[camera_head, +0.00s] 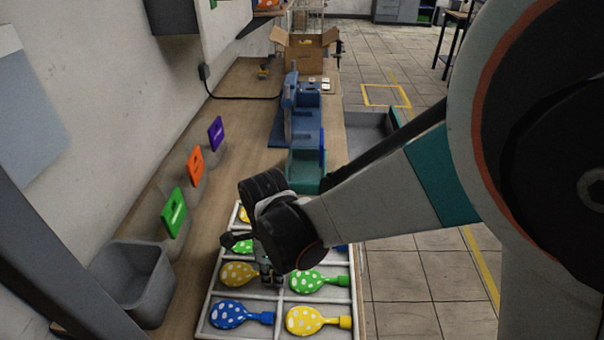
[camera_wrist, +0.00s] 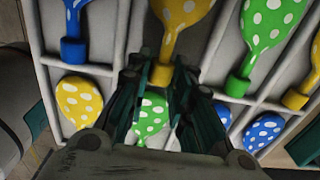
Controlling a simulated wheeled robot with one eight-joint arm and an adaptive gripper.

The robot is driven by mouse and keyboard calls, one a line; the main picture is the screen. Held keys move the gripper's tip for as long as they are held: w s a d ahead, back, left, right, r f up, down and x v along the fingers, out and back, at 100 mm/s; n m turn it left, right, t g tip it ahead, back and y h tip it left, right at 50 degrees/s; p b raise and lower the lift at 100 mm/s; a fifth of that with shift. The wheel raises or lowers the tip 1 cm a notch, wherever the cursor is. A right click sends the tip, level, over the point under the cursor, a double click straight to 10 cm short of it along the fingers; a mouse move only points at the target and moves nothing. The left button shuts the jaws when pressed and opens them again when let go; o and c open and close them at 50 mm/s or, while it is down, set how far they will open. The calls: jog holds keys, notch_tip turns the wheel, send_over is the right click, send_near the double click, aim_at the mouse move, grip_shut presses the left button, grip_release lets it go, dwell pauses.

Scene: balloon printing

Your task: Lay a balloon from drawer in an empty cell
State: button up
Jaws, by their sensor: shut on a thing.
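The divided white tray (camera_head: 208,300) lies on the bench with dotted balloons in its cells. My gripper (camera_head: 268,277) points down over it and is shut on the neck end of a yellow balloon (camera_head: 238,274), which lies in the left column, second cell from the near end. In the wrist view, this yellow balloon (camera_wrist: 181,15) extends upward from between my fingers (camera_wrist: 160,75). A blue balloon (camera_wrist: 74,18) and a green balloon (camera_wrist: 264,35) lie in the cells on either side. Whether the held balloon touches the cell floor is unclear. The drawer (camera_head: 372,126) is open at the bench's right side.
A blue machine (camera_head: 300,112) and a teal bin (camera_head: 306,168) stand beyond the tray. A grey bin (camera_head: 131,282) stands at left, near purple, orange and green wall cards (camera_head: 174,213). An open cardboard box (camera_head: 304,52) sits at the far end.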

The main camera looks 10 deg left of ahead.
jog(key=shift+o, duration=0.2)
jog(key=shift+s+f, duration=0.1)
jog(key=shift+f, duration=0.05)
jog(key=o, duration=0.7)
jog(key=shift+f, duration=0.1)
jog(key=shift+o, duration=0.2)
jog(key=shift+r, duration=0.2)
notch_tip(320, 180, up, 10)
jog(key=p, duration=0.7)
